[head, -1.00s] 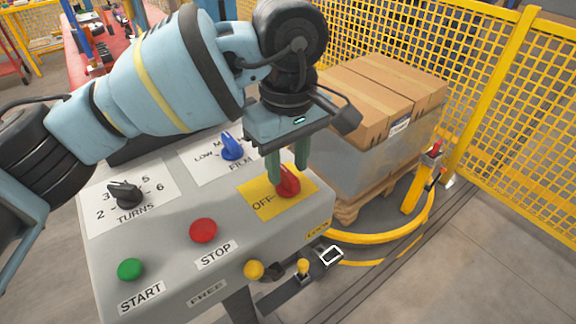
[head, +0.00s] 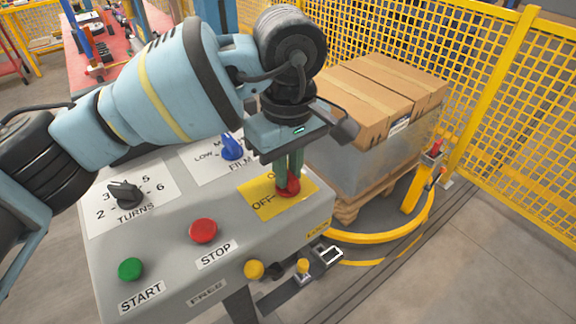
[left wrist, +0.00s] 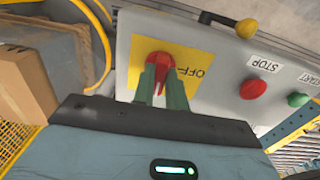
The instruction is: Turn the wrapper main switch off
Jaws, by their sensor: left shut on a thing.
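The main switch (head: 291,189) is a red rotary knob on a yellow plate (head: 262,209) at the right end of the grey control panel. My left gripper (head: 289,181) comes down from above, and its green fingers are shut on the red knob. In the left wrist view the red knob (left wrist: 158,60) shows between the two fingers (left wrist: 161,84), with a pointed red part between them. The word OFF shows on the plate beside the knob. The fingers hide part of the knob and the plate's upper lettering. My right gripper is not in view.
The panel also carries a red STOP button (head: 203,230), a green START button (head: 131,269), a black TURNS knob (head: 125,194) and a blue FILM knob (head: 232,147). Wrapped boxes (head: 372,95) on a pallet stand behind, near a yellow mesh fence (head: 495,130).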

